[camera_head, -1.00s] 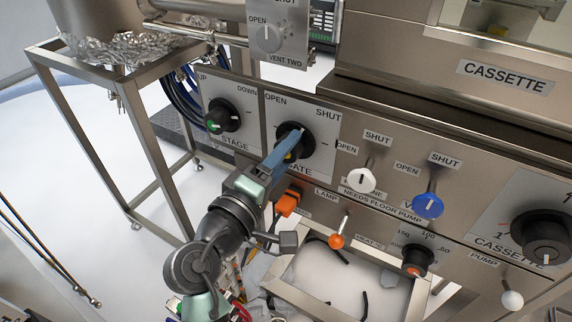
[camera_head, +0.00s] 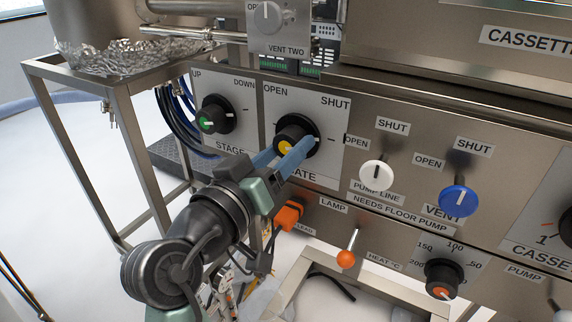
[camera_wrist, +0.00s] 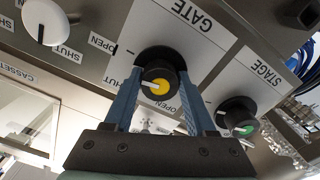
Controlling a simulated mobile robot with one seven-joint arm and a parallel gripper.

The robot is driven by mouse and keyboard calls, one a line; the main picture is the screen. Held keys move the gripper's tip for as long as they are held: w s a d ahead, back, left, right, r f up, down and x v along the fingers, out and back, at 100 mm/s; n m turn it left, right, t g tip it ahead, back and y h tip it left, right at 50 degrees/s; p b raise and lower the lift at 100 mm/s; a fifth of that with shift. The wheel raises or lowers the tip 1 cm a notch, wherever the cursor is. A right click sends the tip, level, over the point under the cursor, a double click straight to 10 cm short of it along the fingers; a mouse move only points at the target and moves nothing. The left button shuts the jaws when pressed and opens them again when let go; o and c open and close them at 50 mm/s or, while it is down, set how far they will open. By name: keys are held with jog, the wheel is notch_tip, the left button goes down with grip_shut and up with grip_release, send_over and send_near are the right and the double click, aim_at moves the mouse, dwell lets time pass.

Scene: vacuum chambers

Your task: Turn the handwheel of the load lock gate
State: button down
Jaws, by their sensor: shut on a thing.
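The gate handwheel (camera_head: 296,124) is a round black knob with a yellow cap on a white plate marked OPEN, SHUT and GATE. The two blue fingers of my gripper (camera_head: 285,149) lie on opposite sides of it and are shut on it. In the wrist view the handwheel (camera_wrist: 159,74) sits between the fingertips (camera_wrist: 160,82), its yellow cap and white pointer line facing the camera. In the head view the right finger covers part of the plate and the GATE label.
The green-capped STAGE knob (camera_head: 215,118) is close on the left. A white knob (camera_head: 376,175) and a blue VENT knob (camera_head: 459,200) stick out on the right. Below are an orange connector (camera_head: 289,216), an orange-tipped lamp lever (camera_head: 346,258) and the heat dial (camera_head: 444,277).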

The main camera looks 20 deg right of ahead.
jog(key=shift+f+m+b, duration=0.15)
jog(key=shift+m+b, duration=0.75)
jog(key=shift+m, duration=0.3)
jog(key=shift+c, duration=1.1)
grip_release()
jog(key=v, duration=1.3)
jog(key=shift+p, duration=0.4)
